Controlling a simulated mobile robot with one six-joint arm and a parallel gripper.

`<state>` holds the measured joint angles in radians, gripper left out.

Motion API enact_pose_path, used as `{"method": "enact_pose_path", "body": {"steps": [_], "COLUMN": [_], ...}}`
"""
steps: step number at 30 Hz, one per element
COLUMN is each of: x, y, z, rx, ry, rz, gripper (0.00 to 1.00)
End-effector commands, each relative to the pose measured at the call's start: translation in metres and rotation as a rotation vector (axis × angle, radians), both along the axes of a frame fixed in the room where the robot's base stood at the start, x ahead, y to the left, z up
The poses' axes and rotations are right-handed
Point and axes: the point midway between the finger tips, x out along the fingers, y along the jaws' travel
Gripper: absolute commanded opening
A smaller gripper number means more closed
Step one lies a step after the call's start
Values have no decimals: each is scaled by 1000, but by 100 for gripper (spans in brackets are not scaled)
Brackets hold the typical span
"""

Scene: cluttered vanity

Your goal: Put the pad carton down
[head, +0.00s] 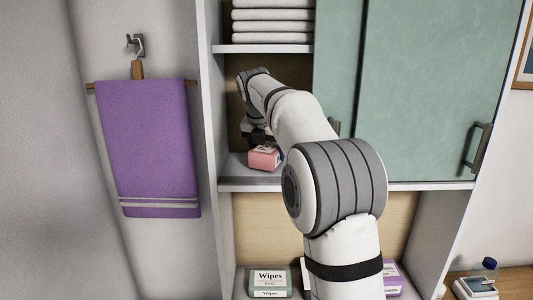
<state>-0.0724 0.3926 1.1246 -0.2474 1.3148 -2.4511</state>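A small pink carton with a pale label (264,157), which looks like the pad carton, is in the open middle compartment of the cabinet, left of the sliding door. It appears slightly tilted, at or just above the compartment's shelf board (240,172); I cannot tell whether it touches. My gripper (259,143) is dark and small in the view, directly over and behind the carton and touching or very near it. Its fingertips are hidden or too small to tell whether they are closed on the carton. My arm covers the compartment's right part.
Folded white towels (272,22) lie on the shelf above. The green sliding door (420,90) closes off the right side. A Wipes box (269,282) and a purple-and-white box (392,277) stand in the lower compartment. A purple towel (150,145) hangs at left.

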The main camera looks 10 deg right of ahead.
Motion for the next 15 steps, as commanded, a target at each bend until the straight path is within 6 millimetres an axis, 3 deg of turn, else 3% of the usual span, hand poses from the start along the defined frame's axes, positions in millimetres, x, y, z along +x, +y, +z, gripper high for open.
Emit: {"method": "enact_pose_path", "body": {"steps": [2,3,10,15], "x": [0,0,0,0], "y": [0,0,0,0], "z": [-1,-1,-1,-1], "rx": [0,0,0,0], "ry": [1,1,1,1], "rz": [0,0,0,0], "gripper": [44,69,88,90]}}
